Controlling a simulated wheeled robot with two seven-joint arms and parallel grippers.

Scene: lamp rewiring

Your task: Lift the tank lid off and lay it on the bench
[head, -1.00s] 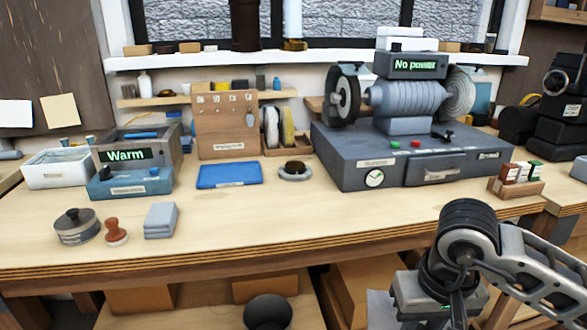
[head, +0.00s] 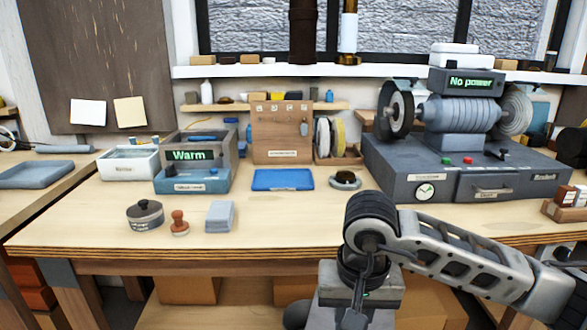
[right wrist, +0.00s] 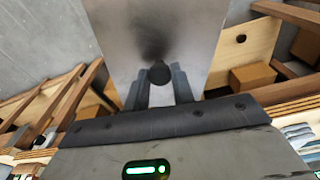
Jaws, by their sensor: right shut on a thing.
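The tank (head: 222,146) is a grey open-topped box on the bench, behind a blue control unit whose display reads "Warm". A blue bar shows at its top. In the right wrist view, a flat grey metal plate with a dark round knob, which looks like the tank lid (right wrist: 150,25), is held at its knob (right wrist: 160,75). My right gripper (right wrist: 160,80) is shut on that knob. In the head view my right arm is in front of the bench, and the lid is hidden or out of frame. My left gripper is not in view.
The bench (head: 290,222) has free room at its front middle. A dark lidded pot (head: 145,214), a brown stamp (head: 179,223) and grey folded cloths (head: 220,217) stand front left. A blue mat (head: 283,179) lies behind. A grinder-like machine (head: 460,170) stands right.

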